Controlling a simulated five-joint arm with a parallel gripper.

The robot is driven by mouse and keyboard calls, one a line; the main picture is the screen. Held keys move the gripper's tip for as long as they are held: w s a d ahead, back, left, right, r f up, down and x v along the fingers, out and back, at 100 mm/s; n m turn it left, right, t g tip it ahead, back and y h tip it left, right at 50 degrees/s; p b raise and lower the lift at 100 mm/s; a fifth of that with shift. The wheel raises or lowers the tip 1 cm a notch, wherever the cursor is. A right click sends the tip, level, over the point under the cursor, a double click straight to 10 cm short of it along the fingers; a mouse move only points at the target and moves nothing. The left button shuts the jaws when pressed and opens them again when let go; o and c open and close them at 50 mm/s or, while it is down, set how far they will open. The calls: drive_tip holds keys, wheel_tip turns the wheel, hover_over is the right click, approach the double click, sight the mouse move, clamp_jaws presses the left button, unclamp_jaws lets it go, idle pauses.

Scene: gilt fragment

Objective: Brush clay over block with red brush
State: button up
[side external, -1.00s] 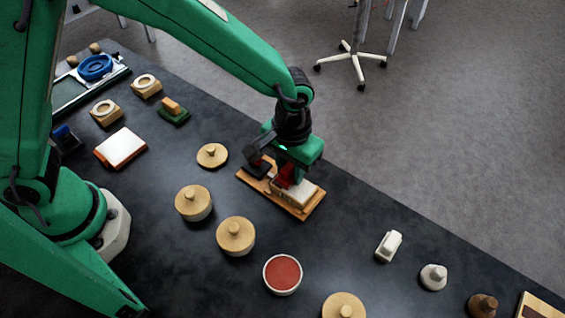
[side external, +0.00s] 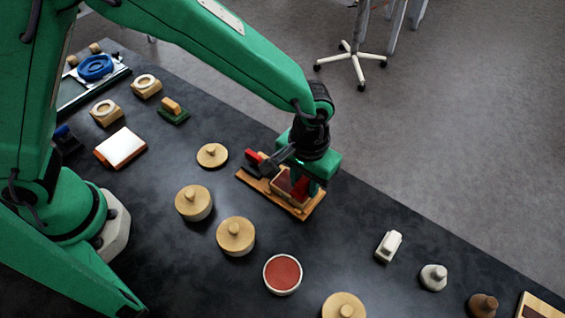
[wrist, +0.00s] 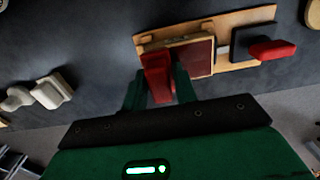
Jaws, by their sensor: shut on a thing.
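My gripper (side external: 308,182) is shut on the red brush (wrist: 157,72), which shows between the green fingers in the wrist view. The brush tip is over or against the near-left part of the block (wrist: 197,57); I cannot tell whether it touches. The block's visible top is dark reddish brown, with a pale tan edge. It lies on a wooden board (side external: 311,212). On the same board, beside the block, sits a black piece with a red handle (wrist: 268,49). An open round pot of red clay (side external: 283,273) stands in front. The gripper hides part of the block.
Lidded pots (side external: 235,236) and a loose wooden lid (side external: 212,155) stand to the left of the board. A white block-shaped tool (side external: 388,246) and several knobbed pieces are to the right. The table's far edge runs close behind the board.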

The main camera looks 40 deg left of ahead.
drive_tip(key=shift+a, duration=3.6)
drive_tip(key=shift+d, duration=4.65)
wheel_tip(320, 180, up, 8)
